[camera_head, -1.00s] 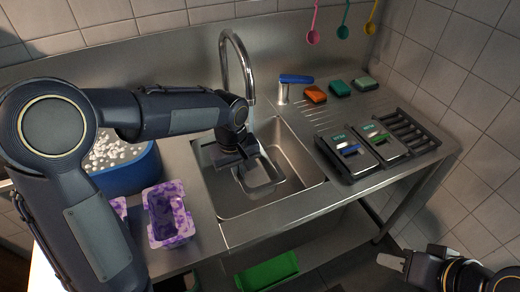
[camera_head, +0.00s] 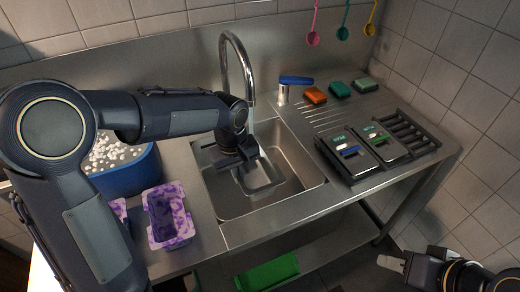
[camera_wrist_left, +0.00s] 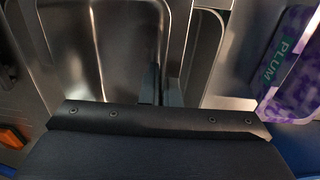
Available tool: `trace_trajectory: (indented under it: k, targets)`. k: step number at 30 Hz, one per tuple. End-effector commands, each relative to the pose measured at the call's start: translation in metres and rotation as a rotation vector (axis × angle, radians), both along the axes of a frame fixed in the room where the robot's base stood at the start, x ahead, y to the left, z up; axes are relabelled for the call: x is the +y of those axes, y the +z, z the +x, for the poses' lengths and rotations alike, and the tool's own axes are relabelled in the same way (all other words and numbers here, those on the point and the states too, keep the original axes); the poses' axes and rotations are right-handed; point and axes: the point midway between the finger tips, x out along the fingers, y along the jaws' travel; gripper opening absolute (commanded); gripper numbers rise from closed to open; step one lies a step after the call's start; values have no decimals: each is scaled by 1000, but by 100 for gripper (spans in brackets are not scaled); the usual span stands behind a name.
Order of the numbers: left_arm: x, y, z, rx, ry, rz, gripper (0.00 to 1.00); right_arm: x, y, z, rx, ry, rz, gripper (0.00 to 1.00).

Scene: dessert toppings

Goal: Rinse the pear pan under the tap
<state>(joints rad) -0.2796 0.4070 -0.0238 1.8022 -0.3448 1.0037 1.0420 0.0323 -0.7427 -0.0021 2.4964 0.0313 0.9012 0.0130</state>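A small metal pan (camera_head: 265,178) is in the sink basin (camera_head: 305,185), right under my left gripper (camera_head: 242,166). In the left wrist view my left fingers (camera_wrist_left: 161,88) are close together at the wall of a metal pan (camera_wrist_left: 103,40), seemingly shut on it. The pan shows no readable name, and part of it is hidden by the gripper. The curved tap (camera_head: 227,62) stands behind, its spout end close to my left wrist.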

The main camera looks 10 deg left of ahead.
Motion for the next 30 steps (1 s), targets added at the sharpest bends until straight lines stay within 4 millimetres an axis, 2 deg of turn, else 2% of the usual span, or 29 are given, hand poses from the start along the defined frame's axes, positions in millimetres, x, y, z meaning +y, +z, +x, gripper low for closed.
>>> trace_trajectory:
  k: [10, 24, 30]
  targets:
    - [0, 3, -2, -1, 0, 0, 0, 0, 2, 0, 0, 0, 0, 36]
    - [2, 34, -38, -1, -1, 0, 0, 0, 18, 0, 0, 0, 0, 36]
    - [2, 40, -49, -1, 0, -1, 0, 0, 22, 0, 0, 0, 0, 36]
